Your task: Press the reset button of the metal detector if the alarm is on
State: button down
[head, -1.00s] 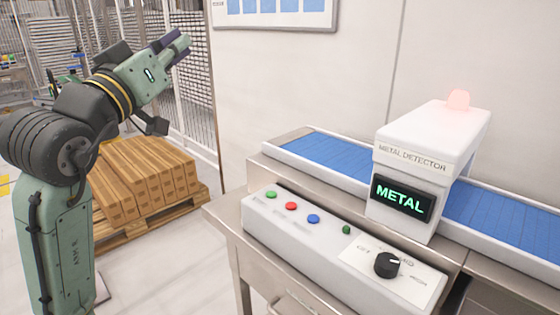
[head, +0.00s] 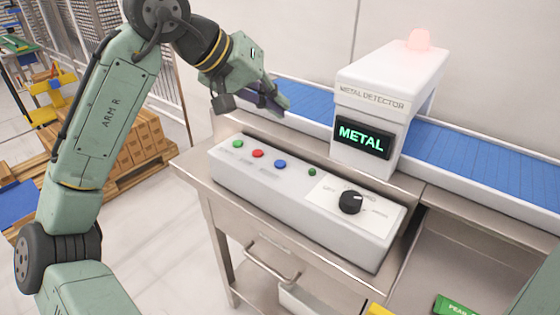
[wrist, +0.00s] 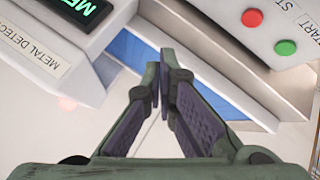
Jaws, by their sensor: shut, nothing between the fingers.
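The white metal detector (head: 385,85) straddles the conveyor; its display (head: 363,139) reads METAL in green. The beacon on top (head: 419,41) looks pinkish red and lit. On the control box in front are a green button (head: 238,144), a red button (head: 257,153), a blue button (head: 280,164) and a small dark green one (head: 312,172). Their labels are too small to read in the head view. In the wrist view START is by the green button (wrist: 286,47). My gripper (head: 280,106) is shut and empty, above and behind the buttons, apart from them.
A black knob (head: 350,202) sits on the right of the control box. The blue conveyor belt (head: 470,160) runs behind it. The steel table (head: 200,172) has a drawer handle (head: 272,265) in front. Cardboard boxes (head: 140,140) stand on a pallet at left.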

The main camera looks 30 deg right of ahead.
jog(key=shift+f, duration=0.1)
jog(key=b, duration=0.7)
send_over(277, 161)
notch_tip(277, 161, down, 7)
jog(key=shift+r, duration=0.1)
jog(key=shift+f+b, duration=0.35)
jog(key=shift+f, duration=0.5)
jog(key=shift+f, duration=0.15)
jog(key=shift+f, duration=0.3)
jog(key=shift+f, duration=0.35)
dwell(0.8)
jog(key=shift+r+p, duration=0.8)
